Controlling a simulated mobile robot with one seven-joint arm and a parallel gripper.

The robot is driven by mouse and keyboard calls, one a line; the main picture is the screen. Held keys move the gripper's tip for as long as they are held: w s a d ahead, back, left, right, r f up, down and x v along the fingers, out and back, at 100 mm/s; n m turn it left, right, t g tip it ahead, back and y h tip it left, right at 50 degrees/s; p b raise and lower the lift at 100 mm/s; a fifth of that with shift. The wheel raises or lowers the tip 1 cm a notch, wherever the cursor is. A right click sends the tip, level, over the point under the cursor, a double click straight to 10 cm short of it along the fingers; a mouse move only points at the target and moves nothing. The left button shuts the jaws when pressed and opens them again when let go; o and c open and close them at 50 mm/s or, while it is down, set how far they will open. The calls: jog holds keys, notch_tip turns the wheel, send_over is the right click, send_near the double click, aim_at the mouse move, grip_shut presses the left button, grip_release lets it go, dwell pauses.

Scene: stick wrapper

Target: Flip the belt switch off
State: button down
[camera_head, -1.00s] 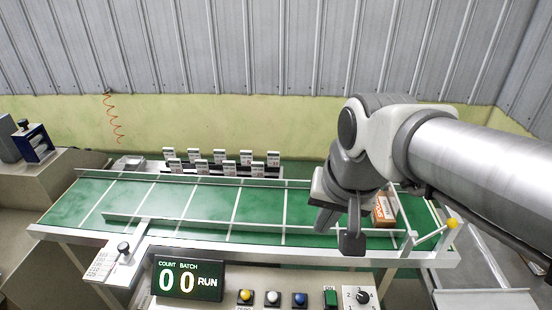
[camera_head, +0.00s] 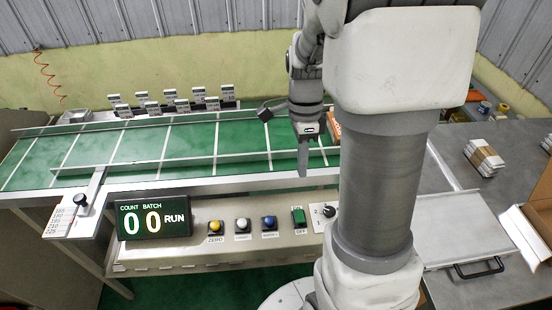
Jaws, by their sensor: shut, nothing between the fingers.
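The belt switch (camera_head: 298,216) is a small green rocker on the front control panel, with a label above it and one reading OFF below it. It looks lit green. My gripper (camera_head: 303,172) is shut and empty, pointing down above the conveyor's front rail, behind and above the switch and apart from it. The display (camera_head: 153,217) to the left reads COUNT 0, BATCH 0 and RUN. The green conveyor belt (camera_head: 190,145) runs across behind the panel.
Yellow (camera_head: 215,227), white (camera_head: 243,225) and blue (camera_head: 269,223) buttons lie left of the switch; a rotary knob (camera_head: 328,211) is close on its right. My arm covers the area right of the knob.

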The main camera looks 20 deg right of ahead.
aim_at(300, 218)
jog(key=shift+d+f, duration=0.15)
jog(key=shift+f, duration=0.1)
jog(key=shift+f, duration=0.15)
jog(key=s+f, duration=0.1)
jog(key=f, duration=0.3)
jog(key=s+f+b, duration=0.1)
jog(key=f, duration=0.4)
jog(key=a+f, duration=0.1)
jog(key=f, duration=0.3)
jog(key=shift+s+f, duration=0.25)
jog(key=shift+s, duration=0.15)
jog(key=shift+w+f+b, duration=0.1)
jog(key=shift+b, duration=0.2)
